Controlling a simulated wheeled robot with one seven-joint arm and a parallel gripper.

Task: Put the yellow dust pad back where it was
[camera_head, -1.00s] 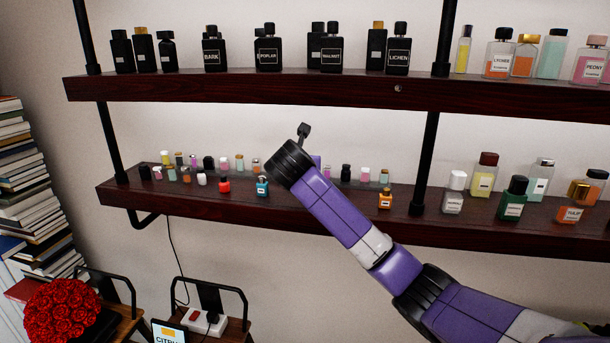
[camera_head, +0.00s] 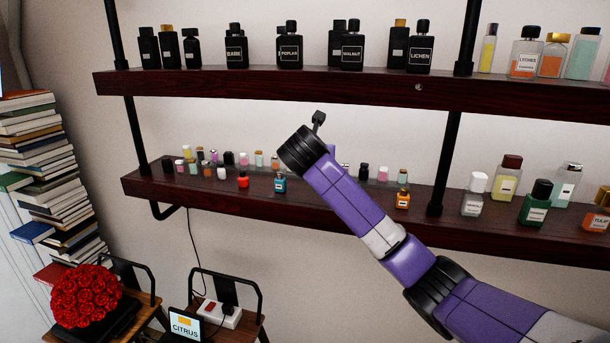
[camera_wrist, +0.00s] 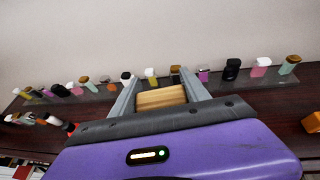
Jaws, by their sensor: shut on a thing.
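My gripper (camera_wrist: 160,88) shows in the wrist view with its two grey fingers closed on the yellow dust pad (camera_wrist: 162,98). The pad is a tan-yellow block with ribbed lines, and its lower part is hidden by the gripper body. In the head view my purple arm reaches up to the lower shelf (camera_head: 160,188), and the gripper and pad are hidden behind it. In the wrist view the pad appears in front of the row of small bottles; whether it touches the shelf I cannot tell.
Small bottles stand in rows on the lower shelf, including a blue one (camera_head: 280,184), a red one (camera_head: 243,181) and an orange one (camera_head: 402,199). Black bottles (camera_head: 237,50) stand on the upper shelf (camera_head: 260,85). Red roses (camera_head: 86,297) and stacked books (camera_head: 50,180) are at left.

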